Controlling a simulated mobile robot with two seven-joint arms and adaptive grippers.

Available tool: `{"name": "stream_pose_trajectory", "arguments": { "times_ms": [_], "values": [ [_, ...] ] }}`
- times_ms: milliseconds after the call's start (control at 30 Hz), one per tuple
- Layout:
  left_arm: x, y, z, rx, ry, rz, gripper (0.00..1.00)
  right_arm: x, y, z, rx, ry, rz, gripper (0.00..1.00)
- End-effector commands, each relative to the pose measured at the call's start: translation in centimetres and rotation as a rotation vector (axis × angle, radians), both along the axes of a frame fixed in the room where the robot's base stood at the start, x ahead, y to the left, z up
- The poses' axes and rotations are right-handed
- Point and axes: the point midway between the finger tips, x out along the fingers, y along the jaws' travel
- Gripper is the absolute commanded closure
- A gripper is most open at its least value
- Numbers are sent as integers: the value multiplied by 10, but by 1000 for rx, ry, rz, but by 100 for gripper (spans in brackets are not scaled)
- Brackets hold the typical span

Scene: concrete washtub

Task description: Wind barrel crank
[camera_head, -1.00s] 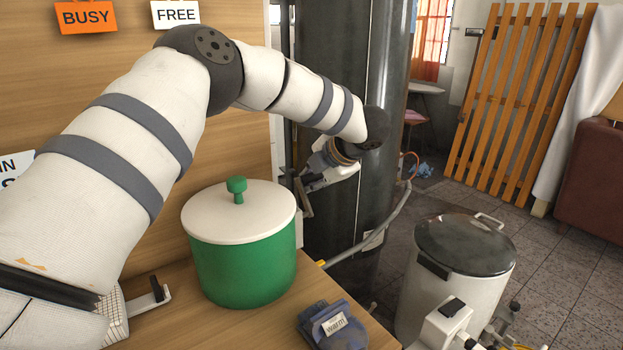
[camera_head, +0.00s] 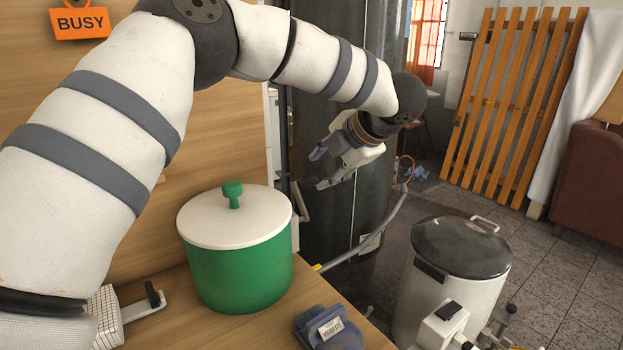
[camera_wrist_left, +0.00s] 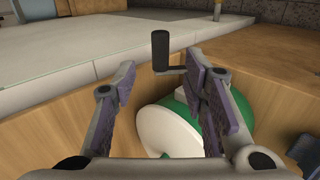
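The green barrel (camera_head: 240,275) with its white lid (camera_head: 228,217) and green knob stands on the wooden counter. A dark crank (camera_head: 303,203) shows at its right side. In the left wrist view, the crank's black upright handle (camera_wrist_left: 160,48) and short grey arm appear ahead of and between the fingertips; the green barrel (camera_wrist_left: 208,108) is partly hidden behind the right-hand finger. My left gripper (camera_head: 320,170) is open and empty, just right of the crank and above the counter's edge. I cannot tell contact with the handle.
A white lidded drum (camera_head: 445,290) stands right of the counter, with a grey hose (camera_head: 372,238) nearby. A tall dark cylinder (camera_head: 335,225) is behind my left gripper. A blue "warm" item (camera_head: 328,328) lies at the counter's front. Open tiled floor lies to the right.

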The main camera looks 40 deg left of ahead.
Motion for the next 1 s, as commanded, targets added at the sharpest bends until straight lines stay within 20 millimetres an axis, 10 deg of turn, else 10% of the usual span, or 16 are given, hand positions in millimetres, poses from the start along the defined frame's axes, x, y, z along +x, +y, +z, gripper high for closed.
{"name": "stream_pose_trajectory", "arguments": {
  "times_ms": [467,567,633,1000],
  "values": [
    [-7,-22,22,1,2,1,60,0,0,0,0,1,0,50],
    [-7,-29,15,46,60,-50,83,-3,0,-3,0,12,0,50],
    [-9,-46,-2,175,228,-187,99,-11,0,-10,0,40,0,50],
    [-35,-112,-37,859,1216,-700,100,-37,0,-37,-1,130,2,50]
  ]
}}
